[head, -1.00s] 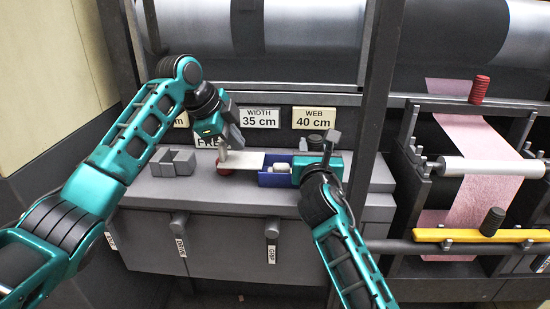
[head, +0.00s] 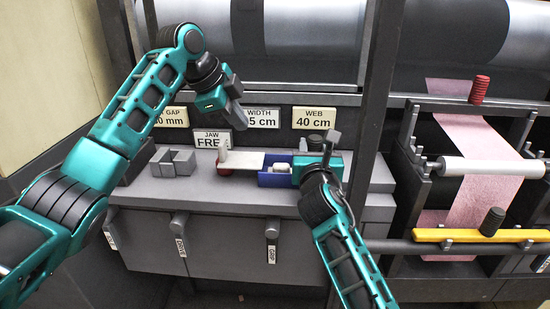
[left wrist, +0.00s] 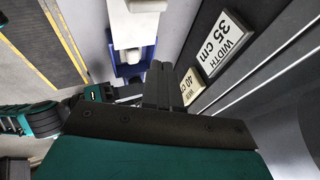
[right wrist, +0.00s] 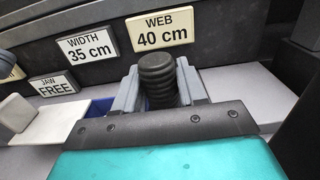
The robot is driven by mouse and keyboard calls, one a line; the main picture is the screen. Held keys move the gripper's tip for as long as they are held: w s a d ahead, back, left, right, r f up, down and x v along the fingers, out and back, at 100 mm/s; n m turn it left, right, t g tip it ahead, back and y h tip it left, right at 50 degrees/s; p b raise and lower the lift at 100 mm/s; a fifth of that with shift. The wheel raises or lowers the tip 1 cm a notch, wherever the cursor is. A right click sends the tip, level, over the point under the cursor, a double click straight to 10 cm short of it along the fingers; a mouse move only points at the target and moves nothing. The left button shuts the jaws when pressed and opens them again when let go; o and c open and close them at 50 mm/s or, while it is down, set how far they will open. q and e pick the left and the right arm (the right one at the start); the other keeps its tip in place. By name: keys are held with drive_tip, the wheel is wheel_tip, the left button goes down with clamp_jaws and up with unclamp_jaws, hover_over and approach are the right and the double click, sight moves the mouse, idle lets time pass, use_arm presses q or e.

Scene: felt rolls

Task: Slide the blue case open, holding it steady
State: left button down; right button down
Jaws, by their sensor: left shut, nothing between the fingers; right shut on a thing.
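The blue case (head: 268,181) lies on the grey ledge. Its white lid (head: 245,159) sticks out to the left with an upright white post at its far end, so the case stands partly open. A pale object (head: 282,168) shows inside. My left gripper (head: 236,100) is shut and empty, above and clear of the lid. My right gripper (head: 318,152) is at the case's right end, its fingers around a black ribbed knob (right wrist: 157,78). Whether the knob is part of the case is hard to tell. The left wrist view also shows the case (left wrist: 130,70) and lid (left wrist: 130,28).
A grey notched block (head: 174,163) stands on the ledge to the left. A dark upright post (head: 374,100) rises right of the ledge. Label plates (head: 314,118) stand behind, and levers hang below the front edge.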

drive_tip(key=shift+f, duration=0.25)
drive_tip(key=c, duration=0.9)
unclamp_jaws()
drive_tip(key=o, duration=0.9)
drive_tip(key=shift+r, duration=0.2)
drive_tip(key=shift+r, duration=0.1)
drive_tip(key=shift+r+p, duration=1.4)
drive_tip(key=shift+p, duration=0.65)
